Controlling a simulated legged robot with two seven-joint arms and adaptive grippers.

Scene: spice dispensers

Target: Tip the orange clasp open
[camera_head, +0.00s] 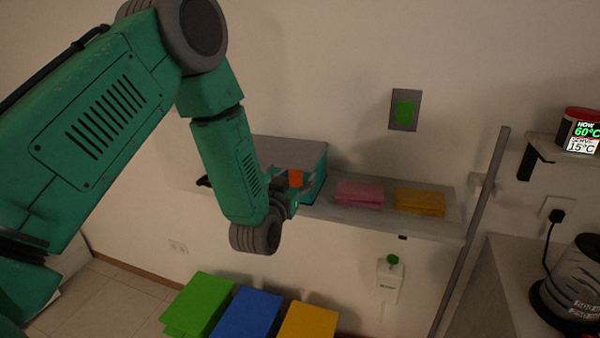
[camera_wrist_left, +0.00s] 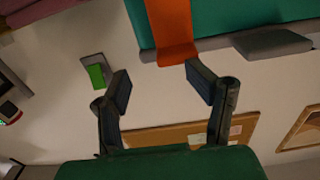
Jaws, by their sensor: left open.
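The orange clasp (camera_head: 296,178) shows on the front of a teal box with a grey lid (camera_head: 290,152), which stands on a wall shelf. In the left wrist view the clasp (camera_wrist_left: 173,35) is a flat orange strip against the teal box (camera_wrist_left: 250,14). My left gripper (camera_head: 293,193) is at the front of the box, close to the clasp. In the left wrist view its two fingers (camera_wrist_left: 160,84) are spread with nothing between them, and the clasp's end lies just beyond them. The arm hides the box's left part. My right gripper is not in view.
Pink (camera_head: 360,194) and orange-yellow (camera_head: 420,201) folded stacks lie on the shelf right of the box. A green switch (camera_head: 404,110) is on the wall above. Green, blue and yellow panels stand below. A grey pole (camera_head: 474,230) is beyond the shelf's right end.

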